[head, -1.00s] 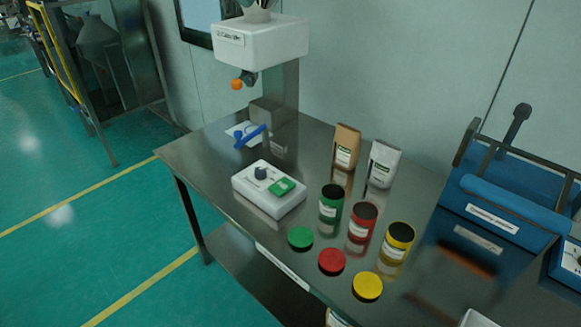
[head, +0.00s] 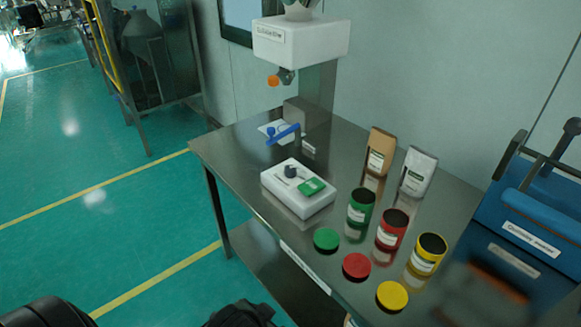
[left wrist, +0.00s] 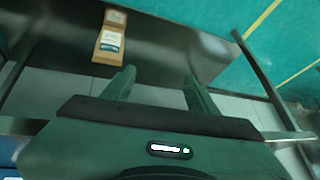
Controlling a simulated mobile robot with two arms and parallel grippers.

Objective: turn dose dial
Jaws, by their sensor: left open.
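A white control box (head: 305,199) lies on the steel table. On its top are a dark round knob (head: 290,171) and a green panel (head: 312,187). A tall white dispenser head (head: 300,39) stands behind it, with an orange-ended part (head: 273,80) under it. I cannot read the labels to tell which part is the dose dial. My left gripper (left wrist: 160,88) is open and empty in the left wrist view, its two fingers apart. No knob shows between them. My right gripper is not in view.
Green (head: 361,206), red (head: 391,228) and yellow (head: 428,253) jars stand right of the box, their lids in front. Two bags (head: 380,151) stand behind. A brown bag (left wrist: 110,40) shows in the left wrist view. Floor left is clear.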

